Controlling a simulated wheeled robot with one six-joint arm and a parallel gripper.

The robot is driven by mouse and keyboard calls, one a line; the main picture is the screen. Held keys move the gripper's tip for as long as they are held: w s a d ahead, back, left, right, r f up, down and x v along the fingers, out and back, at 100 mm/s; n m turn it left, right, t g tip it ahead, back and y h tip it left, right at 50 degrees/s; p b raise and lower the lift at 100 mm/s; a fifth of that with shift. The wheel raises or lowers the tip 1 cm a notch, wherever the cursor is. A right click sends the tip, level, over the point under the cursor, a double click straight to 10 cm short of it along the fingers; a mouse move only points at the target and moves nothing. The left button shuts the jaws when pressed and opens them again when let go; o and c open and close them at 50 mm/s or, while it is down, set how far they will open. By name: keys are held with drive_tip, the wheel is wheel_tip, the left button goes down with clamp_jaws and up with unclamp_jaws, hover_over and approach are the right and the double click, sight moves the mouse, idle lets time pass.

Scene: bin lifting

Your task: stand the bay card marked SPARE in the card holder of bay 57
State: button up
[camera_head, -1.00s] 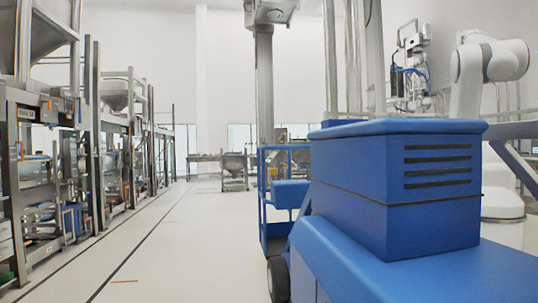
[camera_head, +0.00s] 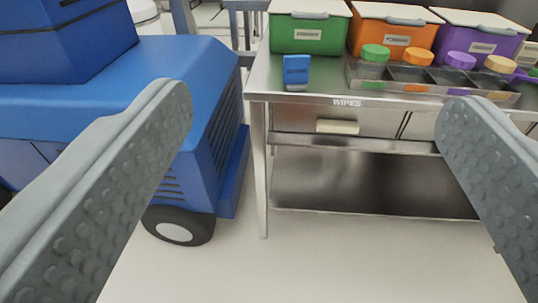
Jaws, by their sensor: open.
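My gripper (camera_head: 318,105) is open and empty. Its two grey studded fingers stand wide apart at the left and right of the view. Between and beyond them is a steel table. I cannot make out a bay card marked SPARE, and no holder marked bay 57 can be read. A small upright blue object (camera_head: 296,70) stands on the table's near left part; I cannot tell what it is.
Floor is clear in front.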

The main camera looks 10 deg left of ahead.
drive_tip(key=w+d, duration=0.2)
drive_tip(key=w, duration=1)
drive_tip(key=n+g+y, duration=0.2)
drive_tip(key=g+y, duration=0.1)
drive_tip(key=g, duration=0.1)
approach(297, 74)
drive_tip(key=shift+x, duration=4.3)
drive_tip(key=shift+a, duration=0.1)
drive_tip(key=c, duration=1.2)
drive_tip(key=shift+r, duration=0.1)
